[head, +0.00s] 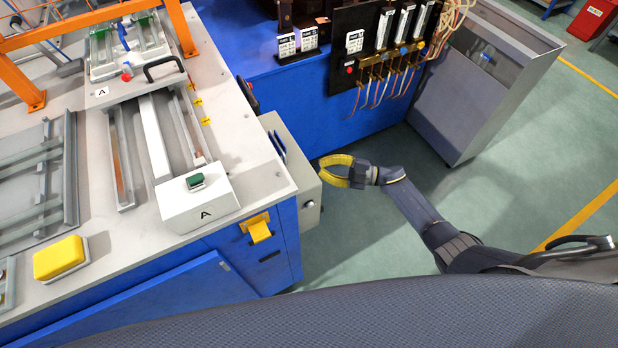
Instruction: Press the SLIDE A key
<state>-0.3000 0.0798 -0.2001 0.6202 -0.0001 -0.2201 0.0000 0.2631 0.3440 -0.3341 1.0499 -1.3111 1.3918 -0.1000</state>
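A green key (195,181) sits on top of a white box (190,208) marked "A", at the front right corner of the left bench. I take it to be the SLIDE A key; no "SLIDE" lettering is legible. My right gripper (321,167) has yellow curved fingers with a gap between them. It looks open and empty, to the right of the bench and clear of the key, over the floor. Its fingers point left towards the bench side. My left gripper is not in view.
A grey box (306,190) is fixed to the bench side, between the bench and my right gripper. A yellow block (60,258) lies at the bench's front left. White rails (154,137) run behind the key box. A blue cabinet and a grey panel stand behind.

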